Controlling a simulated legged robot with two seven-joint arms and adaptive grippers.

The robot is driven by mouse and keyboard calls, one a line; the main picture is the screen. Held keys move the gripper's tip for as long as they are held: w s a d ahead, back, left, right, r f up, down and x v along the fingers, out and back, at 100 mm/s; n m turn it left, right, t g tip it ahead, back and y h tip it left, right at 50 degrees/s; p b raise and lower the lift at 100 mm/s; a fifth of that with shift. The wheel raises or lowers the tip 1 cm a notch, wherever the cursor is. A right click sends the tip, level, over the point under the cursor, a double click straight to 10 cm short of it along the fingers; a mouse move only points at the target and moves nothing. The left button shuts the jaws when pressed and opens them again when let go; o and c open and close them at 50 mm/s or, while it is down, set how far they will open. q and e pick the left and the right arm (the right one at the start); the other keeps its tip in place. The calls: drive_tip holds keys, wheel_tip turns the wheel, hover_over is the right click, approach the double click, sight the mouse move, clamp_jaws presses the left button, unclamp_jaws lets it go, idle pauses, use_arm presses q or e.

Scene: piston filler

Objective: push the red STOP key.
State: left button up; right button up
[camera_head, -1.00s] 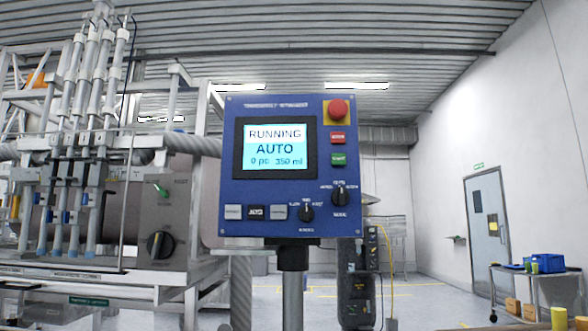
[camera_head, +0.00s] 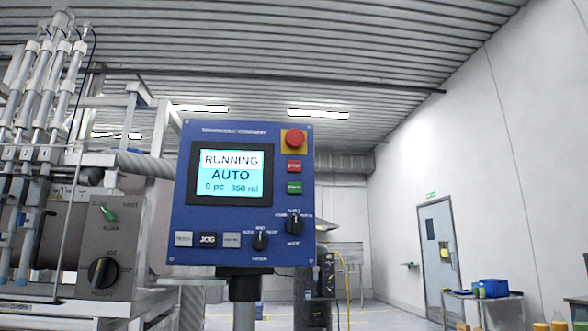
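The blue control panel (camera_head: 184,200) stands on a post in the middle of the view, slightly tilted in the picture. The red key (camera_head: 294,166), which I take as the STOP key though its label is too small to read surely, is at its upper right. It sits below the round red mushroom button (camera_head: 294,138) on its yellow plate and above the green key (camera_head: 294,187). The screen (camera_head: 231,174) reads RUNNING, AUTO, 0 pc, 350 ml. Neither of my grippers is in view.
The filling machine (camera_head: 60,230) with several upright cylinders stands at the left, close beside the panel. Two dark rotary knobs are low on the panel. A dark cabinet stands behind it. A cart (camera_head: 482,296) with a blue bin and a door (camera_head: 438,255) are at the far right.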

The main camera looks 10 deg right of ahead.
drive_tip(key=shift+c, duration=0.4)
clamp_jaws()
